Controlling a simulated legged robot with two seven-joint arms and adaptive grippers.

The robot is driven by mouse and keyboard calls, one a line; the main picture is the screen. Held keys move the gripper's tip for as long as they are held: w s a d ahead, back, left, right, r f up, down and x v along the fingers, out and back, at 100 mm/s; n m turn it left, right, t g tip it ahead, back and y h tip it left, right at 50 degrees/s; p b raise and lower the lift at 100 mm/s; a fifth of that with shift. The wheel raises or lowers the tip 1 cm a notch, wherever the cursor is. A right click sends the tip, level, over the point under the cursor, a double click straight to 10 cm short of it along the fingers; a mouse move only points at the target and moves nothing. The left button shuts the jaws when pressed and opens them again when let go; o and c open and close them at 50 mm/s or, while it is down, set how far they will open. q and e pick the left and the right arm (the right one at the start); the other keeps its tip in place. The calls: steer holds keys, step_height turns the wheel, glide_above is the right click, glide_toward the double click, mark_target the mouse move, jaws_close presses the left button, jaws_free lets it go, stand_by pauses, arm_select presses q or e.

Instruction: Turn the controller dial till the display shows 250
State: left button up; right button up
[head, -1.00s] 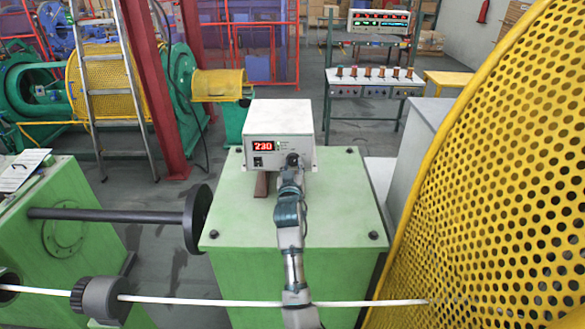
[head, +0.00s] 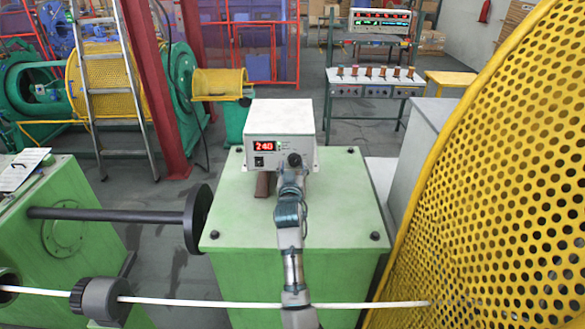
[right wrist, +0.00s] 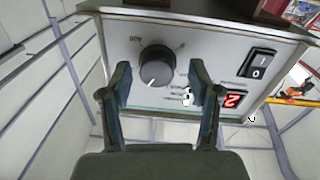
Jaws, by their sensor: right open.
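The white controller box (head: 279,123) stands on the green cabinet. Its red display (head: 264,146) reads 240; the right wrist view shows only part of the display (right wrist: 234,101), with a digit 2. The black dial (head: 294,160) is on the right of the front panel. The dial also shows in the right wrist view (right wrist: 157,66), its white mark pointing down and slightly left. My right gripper (head: 292,174) is open and empty just in front of the dial. In the wrist view its fingertips (right wrist: 161,82) appear on either side of the dial, apart from it. My left gripper is out of view.
A black rocker switch (head: 259,161) sits below the display. The green cabinet top (head: 345,210) is mostly clear. A yellow perforated guard (head: 500,180) fills the right side. A white strand (head: 200,302) runs across the front, and a black flanged shaft (head: 120,214) is at left.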

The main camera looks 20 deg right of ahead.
steer(key=shift+s+a, duration=0.1)
steer(key=shift+s, duration=0.1)
steer(key=v, duration=0.7)
steer(key=shift+f, duration=0.1)
